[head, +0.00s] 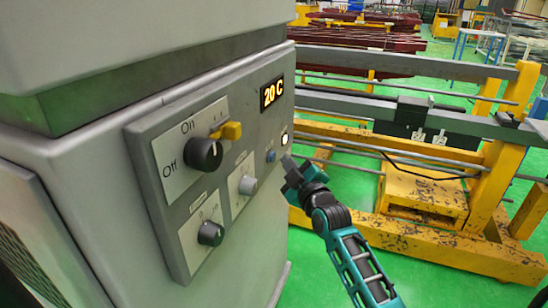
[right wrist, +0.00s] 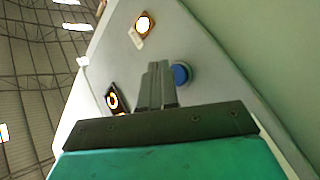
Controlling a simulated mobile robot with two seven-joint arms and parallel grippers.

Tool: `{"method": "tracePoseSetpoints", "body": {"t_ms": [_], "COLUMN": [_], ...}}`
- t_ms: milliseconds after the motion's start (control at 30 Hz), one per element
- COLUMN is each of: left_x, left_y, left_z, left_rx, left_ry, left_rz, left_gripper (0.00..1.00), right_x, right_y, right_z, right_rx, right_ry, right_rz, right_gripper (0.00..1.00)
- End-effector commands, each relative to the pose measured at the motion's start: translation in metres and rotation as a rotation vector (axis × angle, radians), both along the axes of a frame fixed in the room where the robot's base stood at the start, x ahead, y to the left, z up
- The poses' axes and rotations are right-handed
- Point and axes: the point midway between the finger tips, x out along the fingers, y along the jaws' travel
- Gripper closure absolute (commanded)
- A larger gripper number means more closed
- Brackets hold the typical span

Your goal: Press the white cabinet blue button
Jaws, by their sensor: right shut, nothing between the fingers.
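The white cabinet (head: 120,133) fills the left of the head view, with a control panel on its face. The small round blue button (head: 270,156) is on the panel's right part, below a lit white indicator (head: 285,139). My right gripper (head: 288,161) is just right of the blue button, its fingers pointing towards the panel. In the right wrist view the shut, empty fingers (right wrist: 160,82) are beside the blue button (right wrist: 181,74) and overlap its left edge. I cannot tell whether they touch it. My left gripper is not in view.
A yellow metal frame (head: 420,190) stands behind my right arm. Green floor is open between them.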

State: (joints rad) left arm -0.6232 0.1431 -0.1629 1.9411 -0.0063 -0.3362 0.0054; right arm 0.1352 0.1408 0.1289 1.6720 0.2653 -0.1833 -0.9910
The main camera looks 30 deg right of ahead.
Motion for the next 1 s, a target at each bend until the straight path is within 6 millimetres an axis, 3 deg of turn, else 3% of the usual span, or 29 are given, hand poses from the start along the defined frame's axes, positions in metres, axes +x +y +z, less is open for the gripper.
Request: {"method": "tracePoseSetpoints", "body": {"t_ms": [1000], "left_x": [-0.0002], "left_y": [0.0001], "left_z": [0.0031], "left_rx": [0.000], "left_ry": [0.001], "left_rz": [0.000], "left_gripper": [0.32], "right_x": [0.0067], "right_y": [0.0056], "right_z": [0.0000], "right_rx": [0.000], "right_ry": [0.000], "right_rz": [0.000], "right_gripper": [1.00]}}
